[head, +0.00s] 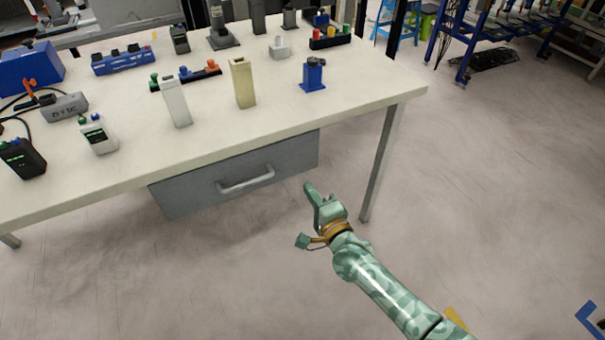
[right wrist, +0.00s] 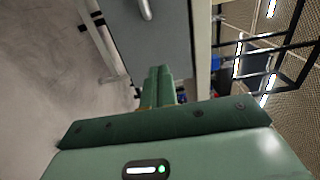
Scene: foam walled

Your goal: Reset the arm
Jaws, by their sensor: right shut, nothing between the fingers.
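My right gripper (head: 312,192) is in the head view, in front of the table and below its top, near the grey drawer. Its fingers are together with nothing between them. The arm comes in from the lower right. In the right wrist view the two green fingers (right wrist: 160,85) lie side by side, pointing toward the table's underside. My left gripper is not in view.
A white table (head: 330,115) carries several small devices, including a white block (head: 175,102), a tan block (head: 243,84) and a blue device (head: 313,75). A grey drawer (head: 205,190) hangs below, beside a table leg (head: 380,165).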

